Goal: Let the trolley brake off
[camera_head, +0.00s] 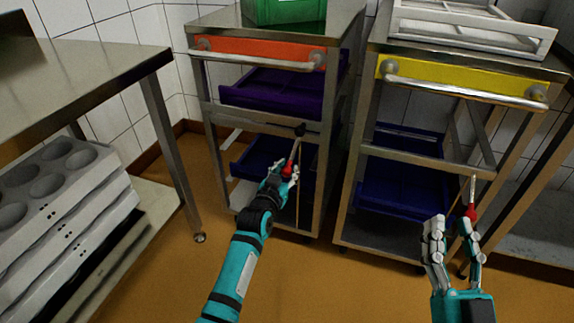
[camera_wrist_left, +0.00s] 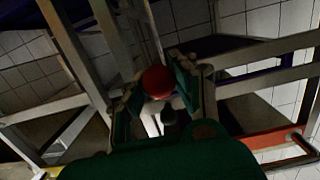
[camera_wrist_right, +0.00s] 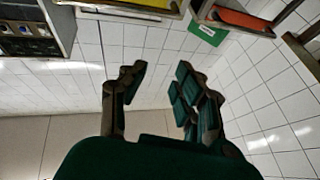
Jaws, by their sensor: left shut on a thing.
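Two steel trolleys stand side by side, one with an orange front panel (camera_head: 262,51), one with a yellow front panel (camera_head: 460,82). The orange trolley has a brake lever (camera_head: 294,152) with a red knob and a black pivot at its right front post. My left gripper (camera_head: 286,173) is shut on the red knob (camera_wrist_left: 157,82), which shows between the fingers in the left wrist view. The yellow trolley has a similar lever (camera_head: 473,190) with a red knob (camera_head: 471,212). My right gripper (camera_head: 453,228) is open and empty, in front of that knob in the head view.
Purple and blue trays (camera_head: 275,92) sit in the trolleys. A green crate (camera_head: 285,10) and a white frame (camera_head: 475,25) are on top. A steel table (camera_head: 85,75) stands at left above stacked grey moulds (camera_head: 60,215). The brown floor in front is clear.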

